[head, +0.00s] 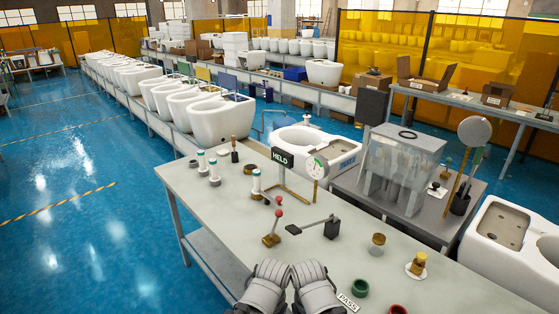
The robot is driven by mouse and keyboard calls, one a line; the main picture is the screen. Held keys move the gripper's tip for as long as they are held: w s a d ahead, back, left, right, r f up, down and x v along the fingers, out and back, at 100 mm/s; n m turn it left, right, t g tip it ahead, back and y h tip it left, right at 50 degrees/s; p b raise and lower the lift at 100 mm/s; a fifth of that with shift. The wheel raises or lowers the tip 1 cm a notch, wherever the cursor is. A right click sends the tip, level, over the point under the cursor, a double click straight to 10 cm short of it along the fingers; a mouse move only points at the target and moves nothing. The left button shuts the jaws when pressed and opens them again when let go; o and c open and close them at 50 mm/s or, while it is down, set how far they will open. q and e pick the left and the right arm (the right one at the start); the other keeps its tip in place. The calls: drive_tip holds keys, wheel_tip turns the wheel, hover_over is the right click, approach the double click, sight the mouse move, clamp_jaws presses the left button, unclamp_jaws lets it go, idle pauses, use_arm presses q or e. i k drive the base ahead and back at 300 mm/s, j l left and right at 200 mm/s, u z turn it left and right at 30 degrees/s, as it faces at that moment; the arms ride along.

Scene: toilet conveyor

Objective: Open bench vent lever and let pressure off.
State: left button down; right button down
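On the grey bench (225,205), a small lever with a red ball knob (278,213) stands upright on a brass base (271,240). To its right a flat lever with a dark grip (294,229) reaches left from a dark block (332,229). I cannot tell which one is the vent lever. A round white dial gauge (316,167) stands behind them on a post, beside a black sign reading HELD (282,158); its needle is too small to read.
White-and-green cylinders (214,171), a brass jar (377,243) and a green ring (360,287) stand on the bench. A clear tank (402,160) is behind. Blue floor is open left.

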sight(278, 213)
drive_tip(key=i+j+z, duration=0.15)
drive_tip(key=i+j, duration=0.2)
drive_tip(key=i+j+z, duration=0.15)
drive_tip(key=i+j, duration=0.2)
drive_tip(key=j, duration=0.2)
